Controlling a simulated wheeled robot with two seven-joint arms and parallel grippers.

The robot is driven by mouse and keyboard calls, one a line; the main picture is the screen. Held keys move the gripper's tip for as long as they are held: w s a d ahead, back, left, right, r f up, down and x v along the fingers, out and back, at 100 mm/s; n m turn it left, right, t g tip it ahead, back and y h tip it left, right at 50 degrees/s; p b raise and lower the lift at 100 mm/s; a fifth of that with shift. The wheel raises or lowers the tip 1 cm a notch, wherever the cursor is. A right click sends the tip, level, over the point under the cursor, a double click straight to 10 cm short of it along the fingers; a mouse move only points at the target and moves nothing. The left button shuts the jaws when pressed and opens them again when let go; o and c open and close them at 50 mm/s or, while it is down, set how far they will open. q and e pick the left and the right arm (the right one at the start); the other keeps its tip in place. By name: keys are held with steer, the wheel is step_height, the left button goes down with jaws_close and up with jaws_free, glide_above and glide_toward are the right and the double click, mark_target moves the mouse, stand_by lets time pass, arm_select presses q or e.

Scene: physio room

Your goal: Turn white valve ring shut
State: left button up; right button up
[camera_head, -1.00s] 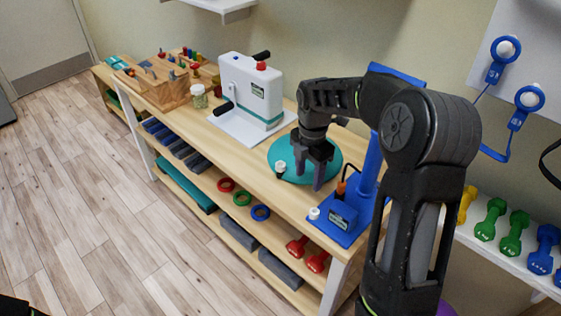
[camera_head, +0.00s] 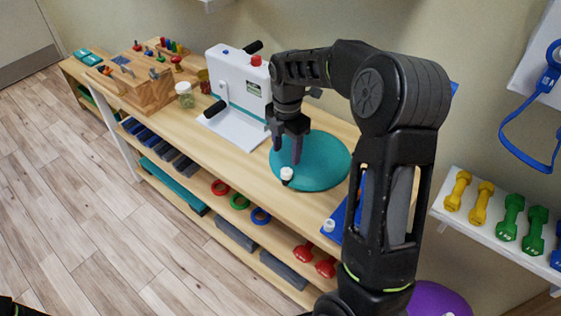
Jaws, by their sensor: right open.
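A small white valve ring (camera_head: 287,173) with a dark part under it sits at the near edge of a round teal cushion (camera_head: 325,165) on the wooden bench. My right gripper (camera_head: 287,155) points down over the left part of the cushion, just behind the ring in the picture. Its two dark fingers are apart with nothing seen between them. The fingertips look close to the ring but not around it; I cannot tell their exact height.
A white device with black handles (camera_head: 238,85) stands left of my right gripper. A blue stand base with a white knob (camera_head: 328,225) is right of the cushion, partly behind my arm. Jars (camera_head: 185,95) and a wooden peg block (camera_head: 140,85) stand farther left.

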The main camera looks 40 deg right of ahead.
mark_target(287, 168)
steer(key=shift+s+f+p, duration=0.1)
steer(key=shift+f+p, duration=0.65)
steer(key=shift+f, duration=3.15)
jaws_close()
